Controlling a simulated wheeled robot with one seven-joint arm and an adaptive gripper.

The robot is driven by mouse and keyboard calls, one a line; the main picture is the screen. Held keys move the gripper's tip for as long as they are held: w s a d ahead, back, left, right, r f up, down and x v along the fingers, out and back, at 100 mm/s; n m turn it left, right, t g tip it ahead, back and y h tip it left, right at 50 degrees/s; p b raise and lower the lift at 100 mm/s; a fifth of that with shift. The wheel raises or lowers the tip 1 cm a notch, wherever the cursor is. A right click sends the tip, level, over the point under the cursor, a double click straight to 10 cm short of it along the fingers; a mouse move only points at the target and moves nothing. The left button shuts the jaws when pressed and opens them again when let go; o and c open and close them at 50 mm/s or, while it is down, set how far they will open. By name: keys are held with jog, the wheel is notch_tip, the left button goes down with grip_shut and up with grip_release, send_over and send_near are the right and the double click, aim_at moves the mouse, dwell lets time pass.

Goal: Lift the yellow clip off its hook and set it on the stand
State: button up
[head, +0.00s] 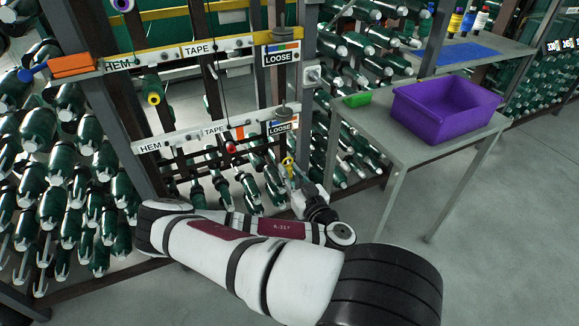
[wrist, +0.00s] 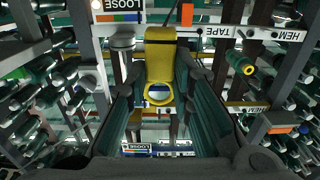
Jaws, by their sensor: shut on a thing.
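The yellow clip (head: 289,163) has a ring-shaped end and is at the lower rail's LOOSE section in the head view. In the wrist view the yellow clip (wrist: 160,62) stands between the two fingers. My gripper (head: 296,175) is shut on it, and the fingers (wrist: 160,78) flank its sides. The hook is hidden, so I cannot tell whether the clip still hangs on it. A grey table (head: 405,140) stands at the right and may be the stand.
The lower rail (head: 213,133) carries a red clip (head: 231,148). Green bobbins crowd both sides. Open floor lies at the right.

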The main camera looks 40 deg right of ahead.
jog(key=shift+p+v, duration=1.2)
jog(key=shift+p, duration=0.2)
jog(key=w+a+r+n+y+p, duration=0.1)
jog(key=w+a+r+p, duration=0.4)
jog(key=a+r, duration=0.5)
jog(key=w+a+r+n+y+p, duration=0.2)
jog(key=w+a+r+y+p, duration=0.2)
jog(key=a+r, duration=0.5)
jog(key=w+a+p, duration=0.1)
jog(key=p, duration=0.1)
jog(key=shift+w+r+t+p, duration=0.3)
jog(key=shift+w+r+p, duration=0.05)
jog(key=shift+w, duration=0.05)
